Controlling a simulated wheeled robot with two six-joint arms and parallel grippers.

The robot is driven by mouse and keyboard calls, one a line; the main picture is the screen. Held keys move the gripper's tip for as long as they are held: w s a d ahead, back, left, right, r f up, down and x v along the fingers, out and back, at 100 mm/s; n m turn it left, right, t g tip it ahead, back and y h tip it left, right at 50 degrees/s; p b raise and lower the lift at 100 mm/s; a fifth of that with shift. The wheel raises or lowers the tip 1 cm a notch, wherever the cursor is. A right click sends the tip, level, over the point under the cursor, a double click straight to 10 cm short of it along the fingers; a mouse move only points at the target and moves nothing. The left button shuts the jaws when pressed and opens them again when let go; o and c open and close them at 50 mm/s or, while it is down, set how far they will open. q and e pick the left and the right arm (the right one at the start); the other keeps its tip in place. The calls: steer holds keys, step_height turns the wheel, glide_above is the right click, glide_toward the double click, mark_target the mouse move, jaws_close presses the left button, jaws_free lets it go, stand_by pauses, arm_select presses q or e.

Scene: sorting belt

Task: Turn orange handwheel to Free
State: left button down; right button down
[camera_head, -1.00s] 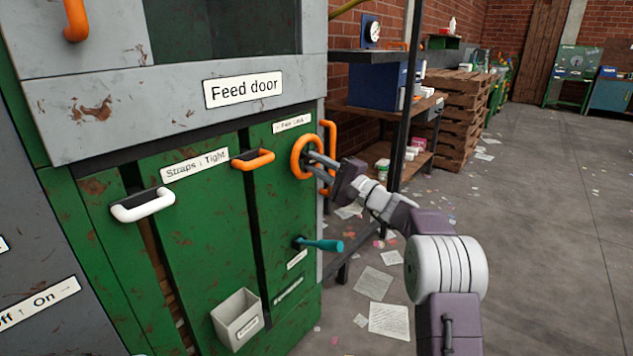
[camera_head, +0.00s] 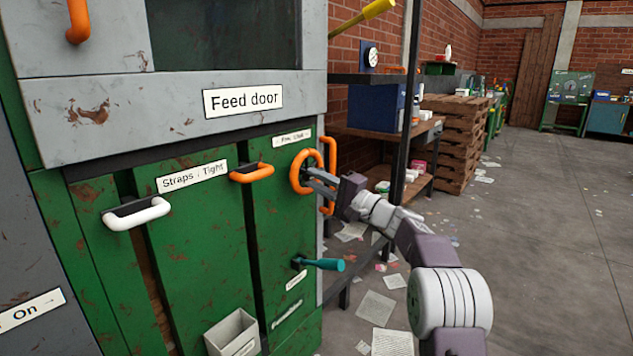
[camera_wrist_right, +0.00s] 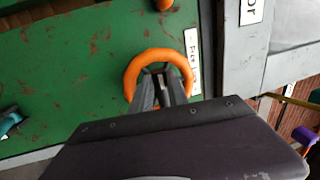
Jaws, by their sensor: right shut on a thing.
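The orange handwheel (camera_head: 300,170) is a ring on the green panel, below a small white label (camera_head: 293,138) whose words are too small to read surely. My right gripper (camera_head: 312,178) comes from the right and is shut on the handwheel's rim. The wheel's hub is hidden there. My left gripper is not in view.
An orange handle (camera_head: 251,173), a white handle (camera_head: 137,214) and a teal lever (camera_head: 322,264) stick out of the panel nearby. A grey bin (camera_head: 232,333) hangs below. A shelf rack (camera_head: 385,135) stands behind my right arm; open floor (camera_head: 540,230) lies right.

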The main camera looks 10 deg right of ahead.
steer(key=c, duration=1.3)
jaws_free()
steer(key=shift+d, duration=0.1)
steer(key=p+v, duration=0.1)
steer(key=v, duration=0.8)
